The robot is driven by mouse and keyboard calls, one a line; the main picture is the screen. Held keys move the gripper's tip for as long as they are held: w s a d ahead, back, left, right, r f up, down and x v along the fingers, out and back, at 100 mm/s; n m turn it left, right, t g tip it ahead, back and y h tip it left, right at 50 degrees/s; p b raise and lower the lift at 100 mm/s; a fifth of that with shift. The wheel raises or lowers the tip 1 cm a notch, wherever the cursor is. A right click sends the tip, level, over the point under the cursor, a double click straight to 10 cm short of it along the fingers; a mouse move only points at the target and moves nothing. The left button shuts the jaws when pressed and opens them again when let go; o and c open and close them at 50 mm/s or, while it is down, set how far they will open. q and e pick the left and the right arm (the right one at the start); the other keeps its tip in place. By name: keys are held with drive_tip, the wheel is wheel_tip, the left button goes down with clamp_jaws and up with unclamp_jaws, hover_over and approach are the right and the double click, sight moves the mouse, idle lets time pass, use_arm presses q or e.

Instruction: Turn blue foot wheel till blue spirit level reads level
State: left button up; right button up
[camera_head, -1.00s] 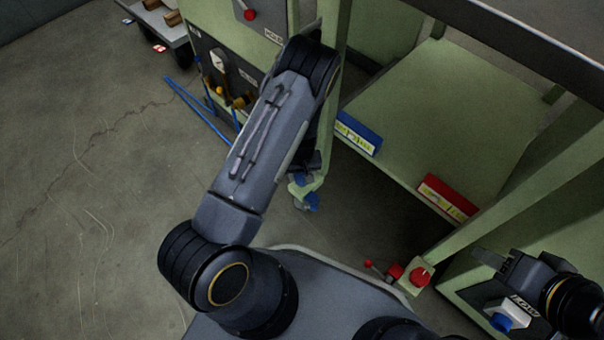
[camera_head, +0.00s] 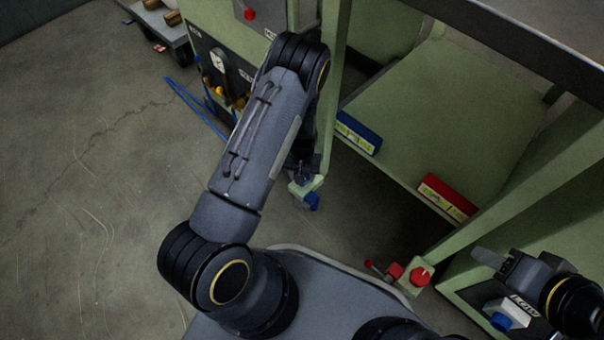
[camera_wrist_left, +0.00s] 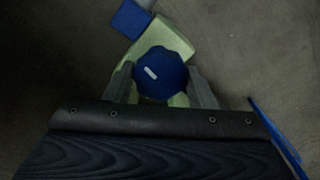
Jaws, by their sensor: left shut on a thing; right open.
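The blue foot wheel (camera_wrist_left: 160,72) is a round blue knob with a white mark, on a pale green foot. My left gripper (camera_wrist_left: 162,86) has one finger on each side of the wheel and is shut on it. In the head view my left arm reaches down to this foot, and the wheel is mostly hidden by the gripper. The blue spirit level (camera_head: 358,133) lies along the green shelf's edge, with a yellow-green vial; its bubble is too small to read. My right gripper (camera_head: 486,257) is open and empty at the lower right.
A red spirit level (camera_head: 446,197) sits further along the shelf (camera_head: 455,110). A red foot wheel (camera_head: 420,276) is on another foot. A blue block (camera_head: 312,201) is beside the blue wheel. A box marked FLOW (camera_head: 510,312) is near my right gripper. Open floor lies left.

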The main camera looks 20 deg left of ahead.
use_arm(q)
drive_tip(key=o, duration=1)
drive_tip(key=shift+c, duration=0.2)
wheel_tip(320, 180, up, 8)
drive_tip(key=p, duration=0.3)
drive_tip(key=shift+p, duration=0.3)
drive_tip(key=shift+f, duration=0.1)
drive_tip(key=shift+s, duration=0.1)
